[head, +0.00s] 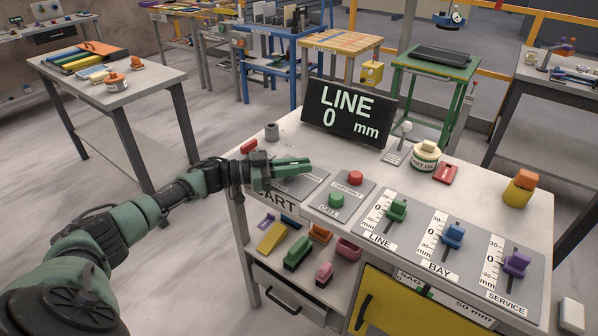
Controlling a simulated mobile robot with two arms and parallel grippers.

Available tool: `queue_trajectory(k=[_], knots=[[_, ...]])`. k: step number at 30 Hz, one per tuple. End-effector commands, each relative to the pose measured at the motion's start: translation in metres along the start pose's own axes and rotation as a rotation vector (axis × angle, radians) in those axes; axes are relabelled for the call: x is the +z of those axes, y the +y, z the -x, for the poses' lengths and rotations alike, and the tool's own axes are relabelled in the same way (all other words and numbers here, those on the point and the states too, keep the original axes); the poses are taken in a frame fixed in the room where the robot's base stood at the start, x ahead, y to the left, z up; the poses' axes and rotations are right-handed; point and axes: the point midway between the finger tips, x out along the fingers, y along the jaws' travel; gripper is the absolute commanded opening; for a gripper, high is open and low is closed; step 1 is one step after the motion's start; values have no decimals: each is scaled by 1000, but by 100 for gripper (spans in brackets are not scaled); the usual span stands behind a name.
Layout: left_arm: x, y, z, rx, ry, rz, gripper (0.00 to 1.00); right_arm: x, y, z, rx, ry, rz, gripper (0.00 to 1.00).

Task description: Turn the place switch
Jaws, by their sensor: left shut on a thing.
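My left gripper (288,167) reaches in from the left, over the grey panel (305,187) at the left end of the stone-topped bench (460,190). Its green fingers are shut on what I take to be the place switch on that panel. The fingers and wrist hide the switch, so its setting and its label cannot be read. My right gripper is not in view.
Right of my gripper are a red button (355,177) and a green button (336,200). Green (397,210), blue (453,235) and purple (516,264) sliders follow. A display (349,112) reading "LINE 0 mm" stands behind. Coloured blocks lie on the shelf below.

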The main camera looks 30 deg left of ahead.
Motion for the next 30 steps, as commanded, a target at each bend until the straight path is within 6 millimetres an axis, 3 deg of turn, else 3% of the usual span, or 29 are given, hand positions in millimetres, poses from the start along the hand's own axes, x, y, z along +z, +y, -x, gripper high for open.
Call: queue_trajectory(k=[19,20,21,30], knots=[[1,2,0,47,-2,0,0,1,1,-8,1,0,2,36],[1,2,0,47,-2,0,21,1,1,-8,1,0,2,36],[1,2,0,47,-2,0,32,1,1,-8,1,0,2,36],[1,2,0,47,-1,0,35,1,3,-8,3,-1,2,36]])
